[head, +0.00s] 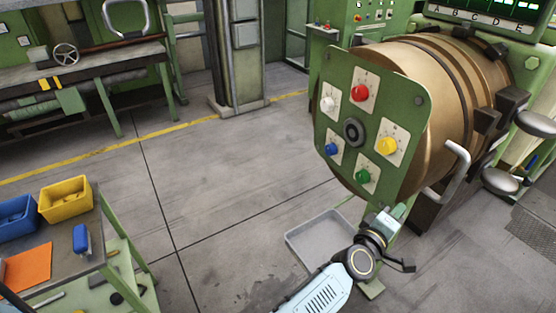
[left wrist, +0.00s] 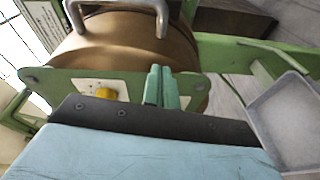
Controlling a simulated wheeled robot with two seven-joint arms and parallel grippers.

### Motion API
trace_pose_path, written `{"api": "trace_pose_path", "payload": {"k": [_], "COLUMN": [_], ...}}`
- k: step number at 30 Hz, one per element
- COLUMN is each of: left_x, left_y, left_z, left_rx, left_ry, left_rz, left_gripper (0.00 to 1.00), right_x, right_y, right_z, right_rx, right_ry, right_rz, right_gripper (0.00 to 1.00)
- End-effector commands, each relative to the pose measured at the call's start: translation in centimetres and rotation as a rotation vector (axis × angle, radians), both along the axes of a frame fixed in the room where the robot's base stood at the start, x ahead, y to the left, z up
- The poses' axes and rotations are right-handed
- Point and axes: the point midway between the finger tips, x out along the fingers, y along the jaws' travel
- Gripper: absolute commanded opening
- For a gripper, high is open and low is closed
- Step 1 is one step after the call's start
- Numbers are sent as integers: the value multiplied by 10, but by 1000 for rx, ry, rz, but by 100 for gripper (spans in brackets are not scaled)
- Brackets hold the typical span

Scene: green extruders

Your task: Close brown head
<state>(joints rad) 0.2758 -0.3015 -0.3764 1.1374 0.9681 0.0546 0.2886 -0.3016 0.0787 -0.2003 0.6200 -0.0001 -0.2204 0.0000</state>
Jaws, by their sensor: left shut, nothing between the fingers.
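The brown head (head: 440,85) is a large bronze drum on the green machine at the right. Its front carries a green plate (head: 330,95) with red, white, yellow, blue and green knobs. A grey bar handle (head: 455,165) sticks out at its lower right. In the left wrist view the brown drum (left wrist: 110,45) fills the upper middle, with a grey handle (left wrist: 120,8) at the top. My left gripper (head: 397,212) is shut and empty, just below the plate's lower edge. Its green fingertips (left wrist: 160,75) overlap the plate's edge in the left wrist view; contact cannot be told. My right gripper is out of view.
A grey tray (head: 318,240) lies beside my left arm and also shows in the left wrist view (left wrist: 285,120). A green cart with a yellow bin (head: 66,198) and blue bin (head: 15,220) stands lower left. Open floor lies between the cart and machine.

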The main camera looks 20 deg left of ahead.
Motion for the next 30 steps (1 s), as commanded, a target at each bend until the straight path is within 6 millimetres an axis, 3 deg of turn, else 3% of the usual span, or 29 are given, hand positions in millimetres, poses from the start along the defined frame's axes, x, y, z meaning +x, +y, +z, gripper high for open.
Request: {"api": "trace_pose_path", "payload": {"k": [6, 12, 18, 30], "left_x": [-20, -63, -92, -105], "left_y": [24, -5, -21, -28], "left_z": [9, 10, 10, 8], "left_rx": [4, -2, -1, 4], "left_ry": [1, 3, 2, 1], "left_rz": [-9, -10, -9, -9], "left_gripper": [0, 0, 0, 0], "right_x": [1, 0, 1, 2], "right_y": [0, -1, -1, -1], "right_z": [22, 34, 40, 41], "right_rx": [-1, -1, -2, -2], "right_ry": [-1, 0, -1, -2], "right_rz": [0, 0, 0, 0], "right_gripper": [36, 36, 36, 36]}}
